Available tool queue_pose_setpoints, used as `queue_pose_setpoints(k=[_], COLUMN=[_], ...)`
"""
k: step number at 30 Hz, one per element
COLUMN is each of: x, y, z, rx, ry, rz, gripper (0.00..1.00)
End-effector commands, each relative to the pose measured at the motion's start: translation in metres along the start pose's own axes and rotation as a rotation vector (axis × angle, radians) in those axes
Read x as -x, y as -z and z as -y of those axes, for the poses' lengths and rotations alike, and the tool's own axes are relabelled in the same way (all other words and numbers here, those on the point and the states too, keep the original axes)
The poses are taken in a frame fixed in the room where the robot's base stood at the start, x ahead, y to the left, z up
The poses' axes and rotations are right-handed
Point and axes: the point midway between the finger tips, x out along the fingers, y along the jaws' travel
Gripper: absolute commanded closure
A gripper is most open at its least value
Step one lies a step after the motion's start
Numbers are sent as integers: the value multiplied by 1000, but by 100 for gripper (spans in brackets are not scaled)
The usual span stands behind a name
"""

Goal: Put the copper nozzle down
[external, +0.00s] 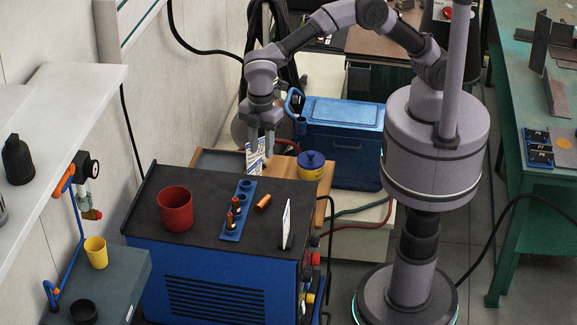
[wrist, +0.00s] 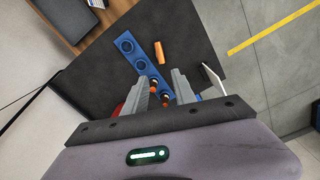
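A copper-orange cylinder, which looks like the copper nozzle (external: 263,202), lies on its side on the black top of the blue cabinet (external: 205,240), right of the blue rack (external: 246,190). In the wrist view the nozzle (wrist: 159,52) lies beyond my fingertips, clear of them. The rack (wrist: 127,44) has empty round holes at one end and dark pieces with orange parts (wrist: 153,89) standing at the other. My gripper (external: 263,153) is above the cabinet's far edge, pointing down. In the wrist view its fingers (wrist: 160,77) are apart with nothing held between them.
A red cup (external: 175,209) stands left of the rack. A white upright card (external: 286,224) stands near the cabinet's right edge. A blue pot with a yellow label (external: 311,165) and a blue toolbox (external: 343,143) are behind. The black top is bare around the nozzle.

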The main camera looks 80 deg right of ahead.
Motion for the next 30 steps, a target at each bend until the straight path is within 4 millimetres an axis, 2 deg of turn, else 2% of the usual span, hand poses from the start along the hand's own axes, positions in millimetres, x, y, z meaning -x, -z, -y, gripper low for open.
queue_pose_setpoints(k=[3, 12, 15, 20, 27, 30], x=[-23, -110, -127, -140, -184, -186], y=[8, 6, 6, 4, -1, 0], z=[3, 3, 3, 2, 1, 0], rx=[42, 39, 38, 37, 37, 36], ry=[4, 5, 4, 3, 4, 3], rz=[14, 15, 13, 12, 14, 11], gripper=[68, 68, 68, 68, 68, 68])
